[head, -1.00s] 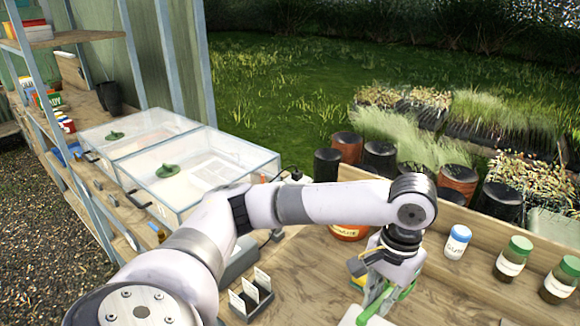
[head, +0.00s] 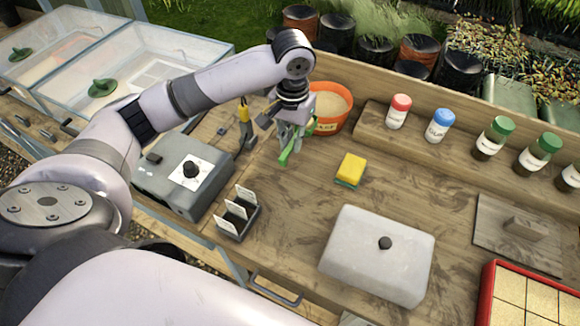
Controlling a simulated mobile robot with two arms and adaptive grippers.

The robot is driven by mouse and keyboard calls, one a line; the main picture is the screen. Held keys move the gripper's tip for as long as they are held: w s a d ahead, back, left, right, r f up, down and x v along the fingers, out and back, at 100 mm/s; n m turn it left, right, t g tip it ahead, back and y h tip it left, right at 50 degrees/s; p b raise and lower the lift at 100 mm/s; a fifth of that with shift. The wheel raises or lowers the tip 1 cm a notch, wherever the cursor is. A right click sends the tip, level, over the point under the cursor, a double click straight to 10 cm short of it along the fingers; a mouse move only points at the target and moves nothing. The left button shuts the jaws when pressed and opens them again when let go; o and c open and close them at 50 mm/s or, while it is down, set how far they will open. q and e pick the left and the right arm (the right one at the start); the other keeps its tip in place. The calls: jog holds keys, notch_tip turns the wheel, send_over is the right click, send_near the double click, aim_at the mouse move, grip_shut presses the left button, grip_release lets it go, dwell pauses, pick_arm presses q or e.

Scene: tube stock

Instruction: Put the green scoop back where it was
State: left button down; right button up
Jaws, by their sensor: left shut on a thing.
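My left gripper (head: 290,138) is shut on the green scoop (head: 284,157), holding it over the wooden bench, just left of the orange pot. Only part of the scoop shows below the fingers. I cannot tell whether it touches the bench. The orange pot (head: 331,122) holds pale, grainy material and stands at the back of the bench, partly behind the gripper. My right gripper is not in view.
A yellow sponge (head: 351,168) and a grey lidded box (head: 377,257) lie to the right. A grey device (head: 180,178), a label holder (head: 238,213) and a yellow-black tool (head: 245,127) are left. Bottles line the back shelf. Bench between sponge and label holder is clear.

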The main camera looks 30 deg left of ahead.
pick_arm(q)
send_over(291, 179)
notch_tip(291, 179, down, 8)
jog(key=shift+r+p, duration=0.2)
jog(key=shift+p, duration=0.15)
notch_tip(291, 179, down, 5)
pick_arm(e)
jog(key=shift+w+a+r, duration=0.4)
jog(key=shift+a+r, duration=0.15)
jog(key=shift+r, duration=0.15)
pick_arm(q)
jog(key=shift+f, duration=0.1)
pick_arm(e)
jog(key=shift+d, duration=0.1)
pick_arm(q)
jog(key=c, duration=1.6)
grip_release()
jog(key=shift+c, duration=0.2)
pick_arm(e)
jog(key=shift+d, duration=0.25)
pick_arm(q)
notch_tip(291, 179, up, 12)
jog(key=shift+r+b, duration=0.2)
jog(key=shift+b, duration=0.5)
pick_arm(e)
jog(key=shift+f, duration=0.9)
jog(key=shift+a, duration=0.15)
